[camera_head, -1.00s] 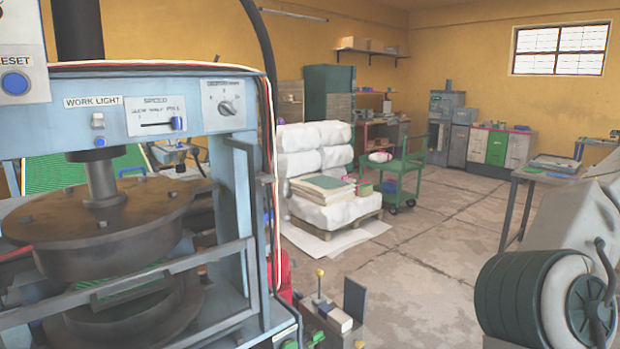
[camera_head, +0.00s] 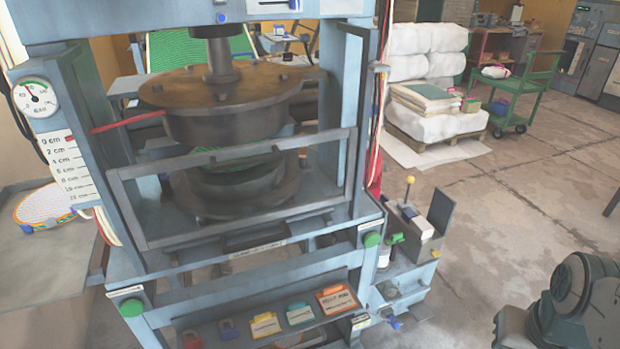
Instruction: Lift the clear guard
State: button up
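The clear guard (camera_head: 232,153) is a grey rectangular frame across the front of the blue press. Its pane is see-through, and it stands low, in front of the lower plates. Behind and above it are the round dark upper plate (camera_head: 225,118) on its ram and, behind the guard, the lower plate (camera_head: 235,190), with something green between them. My gripper's fingers are not in view. Only a dark part of my arm shows at the lower right, well apart from the guard.
A dial gauge (camera_head: 35,97) and a centimetre scale (camera_head: 64,165) are on the left post. Two green buttons (camera_head: 132,307) (camera_head: 372,239) flank the front. Below is a shelf with padlocks and coloured tags (camera_head: 337,299). Floor (camera_head: 490,220) is free at right; a green cart (camera_head: 520,88) stands farther back.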

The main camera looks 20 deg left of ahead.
aim_at(115, 177)
jog(key=u, duration=1.8)
